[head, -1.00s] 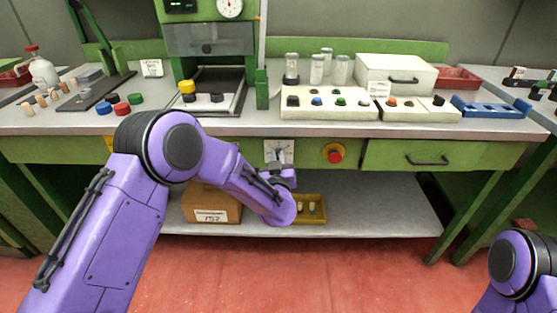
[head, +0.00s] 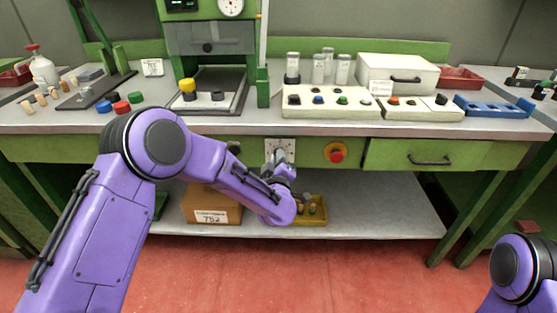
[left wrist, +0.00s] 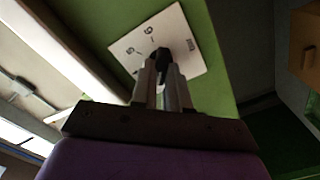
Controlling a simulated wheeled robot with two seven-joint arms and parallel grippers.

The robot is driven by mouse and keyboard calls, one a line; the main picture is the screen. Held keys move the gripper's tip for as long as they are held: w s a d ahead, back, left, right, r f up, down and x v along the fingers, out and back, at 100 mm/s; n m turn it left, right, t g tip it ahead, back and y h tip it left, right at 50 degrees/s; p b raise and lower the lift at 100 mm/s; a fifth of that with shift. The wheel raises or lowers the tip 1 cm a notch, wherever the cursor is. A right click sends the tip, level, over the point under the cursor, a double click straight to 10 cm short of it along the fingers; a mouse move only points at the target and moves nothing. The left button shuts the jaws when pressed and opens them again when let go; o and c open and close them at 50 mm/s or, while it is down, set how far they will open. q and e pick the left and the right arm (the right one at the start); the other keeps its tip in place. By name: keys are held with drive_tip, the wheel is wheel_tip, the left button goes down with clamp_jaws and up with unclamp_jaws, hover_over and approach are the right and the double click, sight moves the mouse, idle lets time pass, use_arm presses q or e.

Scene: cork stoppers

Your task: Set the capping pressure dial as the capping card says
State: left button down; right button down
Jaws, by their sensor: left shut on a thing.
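The dial's white plate (head: 272,146) is on the green front apron of the bench. In the left wrist view the plate (left wrist: 133,36) carries printed numbers and a dark knob (left wrist: 163,52). My left gripper (head: 284,168) is at the dial from below. In the left wrist view its fingers (left wrist: 164,72) are shut on the knob. The fingers hide part of the scale, so the setting cannot be read. A small white card (head: 152,67) stands at the back left and another (head: 381,88) leans at the white box. Their print is too small to read. My right gripper is out of view.
A red button (head: 335,153) on a yellow base sits right of the dial, then a drawer (head: 400,158). Below, a cardboard box (head: 212,203) and a yellow tray (head: 317,216) stand on the shelf. Button panels (head: 330,112) lie on the bench above.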

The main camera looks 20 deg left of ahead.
use_arm(q)
drive_tip(key=shift+f, duration=0.1)
idle(0.4)
drive_tip(key=c, duration=1.1)
unclamp_jaws()
drive_tip(key=shift+s, duration=0.15)
drive_tip(key=v, duration=1)
drive_tip(key=shift+s, duration=0.2)
